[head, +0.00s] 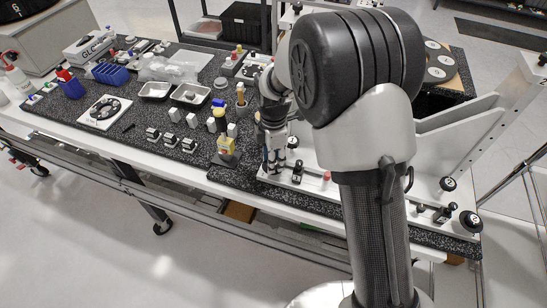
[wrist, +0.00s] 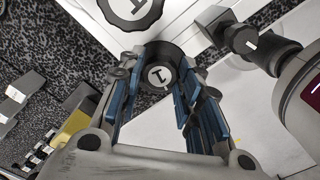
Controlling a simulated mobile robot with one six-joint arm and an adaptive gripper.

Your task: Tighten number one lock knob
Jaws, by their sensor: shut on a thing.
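The number one lock knob (wrist: 160,76), a black round knob with a white face marked 1, sits between my fingers in the wrist view. My gripper (wrist: 157,84) is shut on it, with its blue-padded fingers on either side. In the head view my gripper (head: 275,163) points down at the near edge of the white fixture (head: 312,184). I cannot make out the held knob there. A larger black disc (wrist: 134,8), also marked 1, lies just beyond my fingers at the top of the wrist view.
A black knob on a stem (wrist: 241,40) stands close to the right of my fingers. A red knob (head: 327,176) is on the fixture to the right.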

